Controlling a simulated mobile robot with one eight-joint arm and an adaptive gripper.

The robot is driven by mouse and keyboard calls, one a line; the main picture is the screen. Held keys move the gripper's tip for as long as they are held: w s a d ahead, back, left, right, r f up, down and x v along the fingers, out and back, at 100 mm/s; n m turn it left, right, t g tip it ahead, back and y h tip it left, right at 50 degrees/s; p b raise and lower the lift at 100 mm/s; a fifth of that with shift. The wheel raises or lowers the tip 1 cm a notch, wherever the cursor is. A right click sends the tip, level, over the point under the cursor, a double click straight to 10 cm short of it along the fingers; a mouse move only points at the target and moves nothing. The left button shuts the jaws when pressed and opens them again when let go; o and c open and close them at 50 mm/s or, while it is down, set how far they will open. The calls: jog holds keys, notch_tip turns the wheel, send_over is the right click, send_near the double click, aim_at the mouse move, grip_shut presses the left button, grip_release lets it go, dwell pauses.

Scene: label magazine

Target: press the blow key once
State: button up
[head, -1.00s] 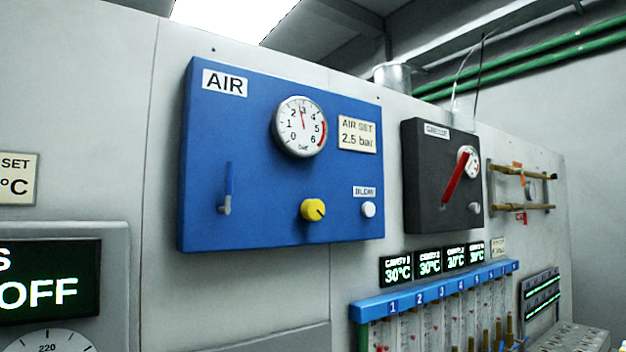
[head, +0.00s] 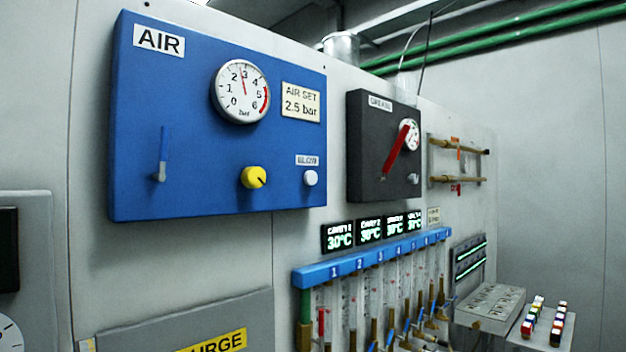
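The blow key (head: 311,178) is a small round white button at the lower right of the blue AIR panel (head: 200,190) in the head view. A small white label (head: 307,160) sits just above it; its letters are blurred but seem to read BLOW. The yellow knob (head: 253,177) is to its left. The pressure gauge (head: 241,91) above has its needle a little below 3. A plate (head: 301,102) beside the gauge reads AIR SET 2.5 bar. My gripper is not in view.
A black grease panel (head: 384,150) with a red lever (head: 396,152) is right of the AIR panel. Below are cavity displays (head: 370,231) reading 30°C and a blue numbered manifold (head: 370,257) with tubes and valves. A shelf (head: 541,335) with coloured buttons juts out at lower right.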

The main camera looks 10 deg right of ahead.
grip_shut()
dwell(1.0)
